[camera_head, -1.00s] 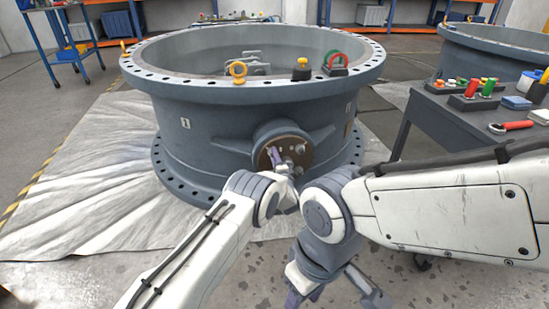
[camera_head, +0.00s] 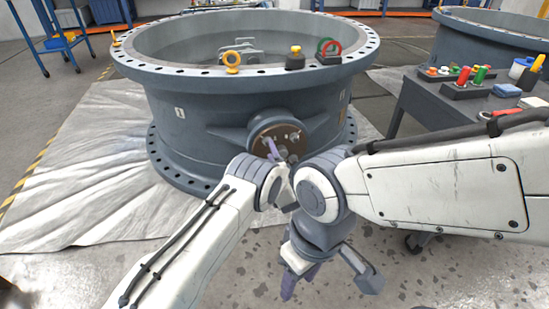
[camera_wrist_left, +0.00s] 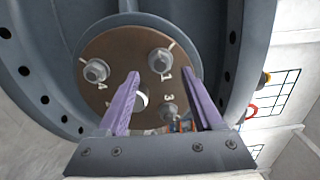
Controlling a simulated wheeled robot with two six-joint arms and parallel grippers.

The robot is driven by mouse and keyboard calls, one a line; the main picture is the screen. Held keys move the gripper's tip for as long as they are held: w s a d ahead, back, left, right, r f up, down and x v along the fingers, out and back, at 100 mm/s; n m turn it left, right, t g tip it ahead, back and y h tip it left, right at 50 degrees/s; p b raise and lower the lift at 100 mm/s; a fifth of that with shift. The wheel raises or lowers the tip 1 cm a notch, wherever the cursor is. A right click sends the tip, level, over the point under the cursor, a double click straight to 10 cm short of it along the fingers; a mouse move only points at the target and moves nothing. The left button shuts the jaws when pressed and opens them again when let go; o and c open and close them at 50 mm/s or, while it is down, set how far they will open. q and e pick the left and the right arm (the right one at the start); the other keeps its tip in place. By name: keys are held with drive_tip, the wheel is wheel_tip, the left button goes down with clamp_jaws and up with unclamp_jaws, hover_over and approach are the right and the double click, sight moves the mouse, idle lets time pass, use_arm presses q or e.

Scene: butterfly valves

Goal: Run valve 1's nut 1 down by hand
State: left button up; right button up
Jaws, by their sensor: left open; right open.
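Valve 1 (camera_head: 185,140), a large grey flanged ring marked 1, stands ahead. Its round brown plate (camera_head: 290,131) faces me and fills the left wrist view's middle (camera_wrist_left: 122,48). Nut 1 (camera_wrist_left: 160,60) sits on a stud at the plate's upper right, beside the mark 1. Nut 4 (camera_wrist_left: 95,70) is to its left and nut 3 (camera_wrist_left: 168,112) below. My left gripper (camera_wrist_left: 161,73) is open, its purple fingers pointing at the plate, with nut 1 between the fingertips in the picture; contact cannot be told. My right gripper (camera_head: 299,280) is open, low in front, away from the valve.
A second grey ring (camera_head: 500,35) stands behind.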

use_arm(q)
drive_tip(key=s+d+p, duration=0.1)
drive_tip(key=s+p, duration=0.1)
drive_tip(key=s, duration=0.4)
drive_tip(key=shift+s, duration=0.2)
drive_tip(key=shift+d, duration=0.1)
